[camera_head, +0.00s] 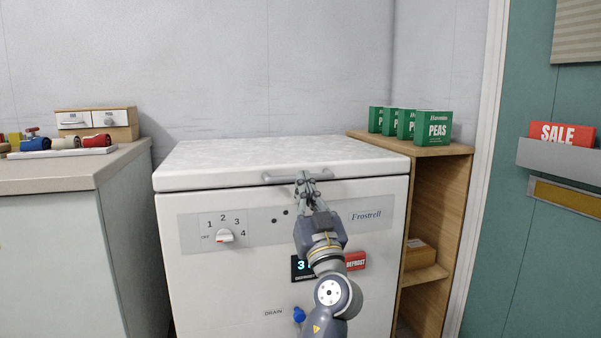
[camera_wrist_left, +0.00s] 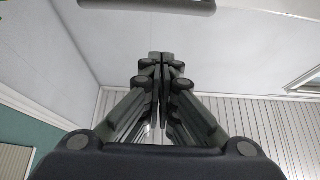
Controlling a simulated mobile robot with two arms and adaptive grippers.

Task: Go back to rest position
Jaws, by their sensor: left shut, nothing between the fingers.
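My left gripper (camera_head: 308,182) is in front of the chest freezer (camera_head: 260,285), with its fingertips at the grey lid handle (camera_head: 280,178). Its fingers are shut with nothing between them. In the left wrist view the closed fingers (camera_wrist_left: 160,68) point up the picture, and a grey bar, apparently the handle, crosses the top edge. Whether the fingers touch the handle I cannot tell. The white freezer lid (camera_head: 270,155) looks closed. My right gripper is not in view.
The freezer front has a dial (camera_head: 225,236), a small display (camera_head: 301,266) and a blue drain knob (camera_head: 299,314). A wooden shelf (camera_head: 432,200) with several green peas boxes (camera_head: 433,127) stands at the right. A grey counter (camera_head: 60,172) stands at the left.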

